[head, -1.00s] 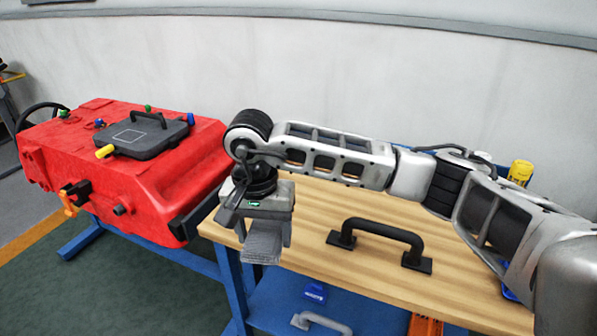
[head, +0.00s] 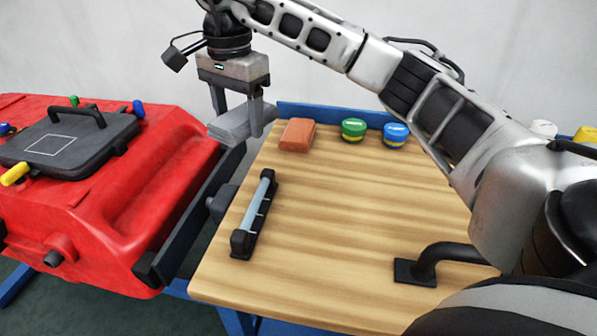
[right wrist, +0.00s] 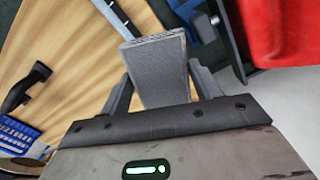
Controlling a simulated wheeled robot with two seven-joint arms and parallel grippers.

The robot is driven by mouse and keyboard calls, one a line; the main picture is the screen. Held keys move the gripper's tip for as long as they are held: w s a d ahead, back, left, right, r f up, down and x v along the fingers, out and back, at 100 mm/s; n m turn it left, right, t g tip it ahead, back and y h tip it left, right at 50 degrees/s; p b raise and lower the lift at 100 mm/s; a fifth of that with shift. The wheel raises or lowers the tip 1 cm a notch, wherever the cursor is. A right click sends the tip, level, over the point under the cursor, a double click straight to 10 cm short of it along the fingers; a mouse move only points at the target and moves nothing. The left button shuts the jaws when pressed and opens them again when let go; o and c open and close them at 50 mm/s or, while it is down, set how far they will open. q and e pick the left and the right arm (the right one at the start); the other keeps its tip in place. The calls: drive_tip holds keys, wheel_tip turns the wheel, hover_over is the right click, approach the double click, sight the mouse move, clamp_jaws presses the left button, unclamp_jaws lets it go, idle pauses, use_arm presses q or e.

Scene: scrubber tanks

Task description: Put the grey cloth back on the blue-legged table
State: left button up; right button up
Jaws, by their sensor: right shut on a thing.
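The grey cloth (head: 232,124) is a folded, ribbed slab between the fingers of my right gripper (head: 240,112). The gripper is shut on it, near the back left corner of the table's wooden top in the head view. The cloth looks held above table height; its exact height over the edge I cannot tell. In the right wrist view the cloth (right wrist: 157,66) sticks out between both fingers of the right gripper (right wrist: 160,88), over the wood's edge. The blue-legged table (head: 330,215) has a light wooden top, with a blue leg partly seen below. My left gripper is not in view.
A red tank (head: 130,205) with a black lid (head: 70,140) stands left of the table. On the tabletop are a reddish-brown block (head: 298,134), a green jar (head: 353,130), a blue jar (head: 395,135), a bar with a clear tube (head: 255,213) and a black handle (head: 440,262). The middle is clear.

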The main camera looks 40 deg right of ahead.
drive_tip(key=s+d+f, duration=0.3)
drive_tip(key=d+f, duration=0.1)
drive_tip(key=d, duration=0.5)
hover_over(313, 173)
drive_tip(key=f, duration=0.3)
drive_tip(key=a+f, duration=0.1)
drive_tip(key=f, duration=0.1)
drive_tip(key=shift+w+p, duration=0.1)
drive_tip(key=shift+p, duration=0.3)
drive_tip(key=f, duration=0.1)
drive_tip(key=d+f, duration=0.1)
drive_tip(key=f, duration=0.1)
drive_tip(key=shift+s+f, duration=0.2)
drive_tip(key=shift+f, duration=0.45)
drive_tip(key=shift+f, duration=0.1)
drive_tip(key=o, duration=1)
drive_tip(key=shift+c, duration=0.2)
